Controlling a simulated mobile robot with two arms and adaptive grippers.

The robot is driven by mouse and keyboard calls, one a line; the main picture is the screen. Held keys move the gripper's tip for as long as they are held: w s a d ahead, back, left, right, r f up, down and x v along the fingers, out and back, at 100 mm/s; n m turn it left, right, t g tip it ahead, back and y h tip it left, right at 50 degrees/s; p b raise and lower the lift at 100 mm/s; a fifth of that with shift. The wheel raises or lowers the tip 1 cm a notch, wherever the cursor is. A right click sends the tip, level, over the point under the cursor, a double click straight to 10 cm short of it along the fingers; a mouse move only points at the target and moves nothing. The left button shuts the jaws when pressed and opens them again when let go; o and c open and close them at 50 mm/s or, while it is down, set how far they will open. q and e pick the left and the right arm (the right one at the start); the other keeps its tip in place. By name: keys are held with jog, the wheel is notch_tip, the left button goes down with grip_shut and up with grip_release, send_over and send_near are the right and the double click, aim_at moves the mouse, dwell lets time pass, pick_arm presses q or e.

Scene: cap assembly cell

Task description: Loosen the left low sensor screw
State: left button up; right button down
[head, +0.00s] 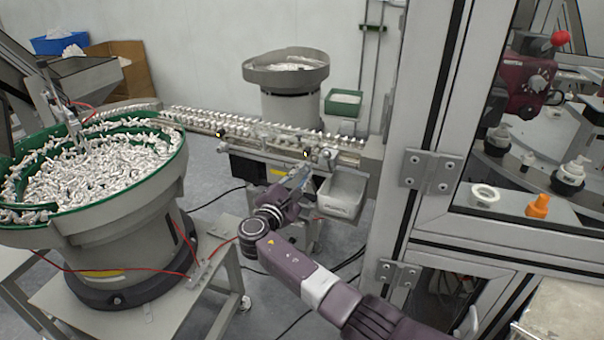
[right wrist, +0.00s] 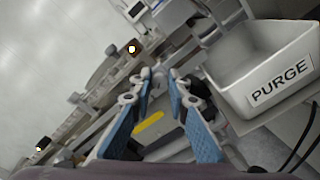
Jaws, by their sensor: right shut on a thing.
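My right gripper (head: 302,178) reaches up to the front of the feed rail, just left of the purge bin. In the right wrist view its two blue-padded fingers (right wrist: 159,82) close around a small grey part that I take to be the sensor screw; the fingertips mostly hide it. Two sensors with lit yellow spots sit along the rail: one sensor (head: 305,155) close above the gripper, which also shows in the right wrist view (right wrist: 131,49), and another sensor (head: 222,132) farther left. My left gripper is not in view.
The grey purge bin (head: 342,192) hangs right beside the gripper and is large in the right wrist view (right wrist: 265,75). A green-rimmed bowl feeder (head: 135,215) full of parts stands left. The machine frame (head: 425,165) rises close on the right.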

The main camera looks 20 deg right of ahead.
jog(key=shift+f, duration=0.1)
jog(key=c, duration=1.8)
grip_release()
jog(key=shift+c, duration=0.2)
jog(key=v, duration=1.2)
